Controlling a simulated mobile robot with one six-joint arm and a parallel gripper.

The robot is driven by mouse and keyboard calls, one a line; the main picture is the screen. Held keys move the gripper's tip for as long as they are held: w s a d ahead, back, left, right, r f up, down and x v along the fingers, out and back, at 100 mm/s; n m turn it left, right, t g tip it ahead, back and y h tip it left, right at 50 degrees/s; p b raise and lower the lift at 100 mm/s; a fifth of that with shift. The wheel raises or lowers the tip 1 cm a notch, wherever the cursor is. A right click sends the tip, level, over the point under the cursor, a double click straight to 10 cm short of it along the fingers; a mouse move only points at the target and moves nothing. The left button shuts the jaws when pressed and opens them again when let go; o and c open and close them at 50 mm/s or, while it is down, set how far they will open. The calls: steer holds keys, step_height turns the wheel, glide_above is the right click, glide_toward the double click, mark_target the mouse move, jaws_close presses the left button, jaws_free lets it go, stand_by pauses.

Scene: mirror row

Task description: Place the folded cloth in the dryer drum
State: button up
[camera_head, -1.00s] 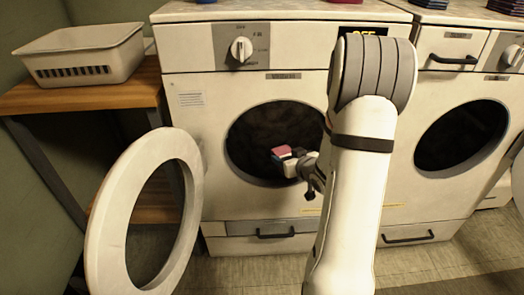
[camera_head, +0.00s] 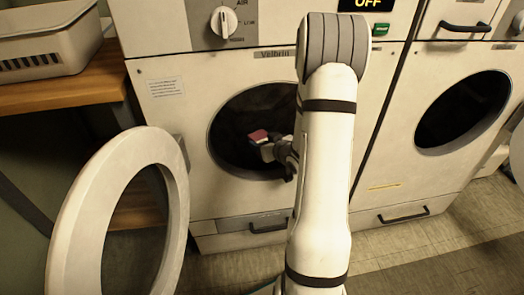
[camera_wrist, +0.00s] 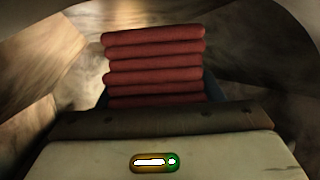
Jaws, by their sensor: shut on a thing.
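The folded cloth (camera_wrist: 154,66) is a red stack of several folded layers, and it fills the middle of the wrist view, just beyond my gripper's body. In the head view the cloth (camera_head: 258,136) shows small and red at the opening of the dryer drum (camera_head: 232,113). My gripper (camera_head: 270,150) is shut on the cloth, at the drum opening. The fingertips are mostly hidden by the cloth and the gripper body. The wrist view shows blurred pale and brown curved surfaces around the cloth. The dryer's round door (camera_head: 68,222) stands open to the left.
A second machine with a dark round opening (camera_head: 462,112) stands to the right. A pale basket (camera_head: 45,45) sits on a wooden shelf (camera_head: 75,93) at the left. A knob (camera_head: 223,21) and a display reading OFF (camera_head: 366,4) are above the drum.

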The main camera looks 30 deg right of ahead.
steer(key=shift+f+b, duration=0.4)
steer(key=shift+f, duration=0.95)
steer(key=shift+f, duration=0.2)
steer(key=o, duration=1)
steer(key=shift+r, duration=0.1)
